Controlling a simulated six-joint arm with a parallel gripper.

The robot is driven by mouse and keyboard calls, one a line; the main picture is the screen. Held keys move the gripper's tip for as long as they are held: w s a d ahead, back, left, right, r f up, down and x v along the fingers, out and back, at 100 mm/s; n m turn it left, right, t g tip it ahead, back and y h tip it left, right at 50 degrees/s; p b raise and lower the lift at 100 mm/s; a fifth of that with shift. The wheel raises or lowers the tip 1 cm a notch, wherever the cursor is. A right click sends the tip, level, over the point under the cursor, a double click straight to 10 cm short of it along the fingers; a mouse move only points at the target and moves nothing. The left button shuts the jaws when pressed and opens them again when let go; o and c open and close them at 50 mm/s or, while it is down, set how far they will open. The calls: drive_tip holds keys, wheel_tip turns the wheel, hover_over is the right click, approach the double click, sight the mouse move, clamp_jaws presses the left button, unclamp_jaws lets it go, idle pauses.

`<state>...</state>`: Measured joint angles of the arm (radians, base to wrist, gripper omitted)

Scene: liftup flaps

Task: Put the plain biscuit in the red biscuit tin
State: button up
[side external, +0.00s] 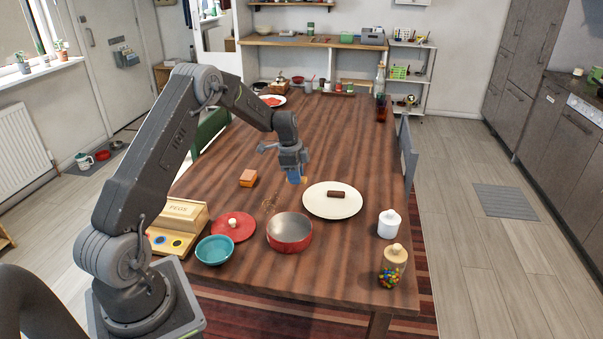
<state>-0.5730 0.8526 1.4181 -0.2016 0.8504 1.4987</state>
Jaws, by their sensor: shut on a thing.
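The red biscuit tin (289,236) stands open on the wooden table, and no biscuit shows in the visible part of its inside. Its red lid (240,219) with a pale knob seems to be the one lying flat to its left. My gripper (296,177) points down above the table, behind the tin and at the left edge of a white plate (319,208). It is shut on a small tan thing, which looks like the plain biscuit (291,178); the blue fingertips hide part of it. A dark brown biscuit (336,194) lies on the plate.
A teal bowl (214,250) and a wooden peg box (178,222) stand left of the tin. An orange-brown block (248,178) lies behind the lid. A white lidded pot (389,224) and a jar of sweets (392,266) stand at the right edge.

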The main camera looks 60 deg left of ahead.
drive_tip(key=s+d+f, duration=0.1)
drive_tip(key=s+d, duration=0.6)
drive_tip(key=shift+n, duration=0.3)
drive_tip(key=shift+d+f, duration=0.15)
drive_tip(key=shift+f, duration=2.7)
drive_tip(key=o, duration=1)
drive_tip(key=shift+r, duration=4)
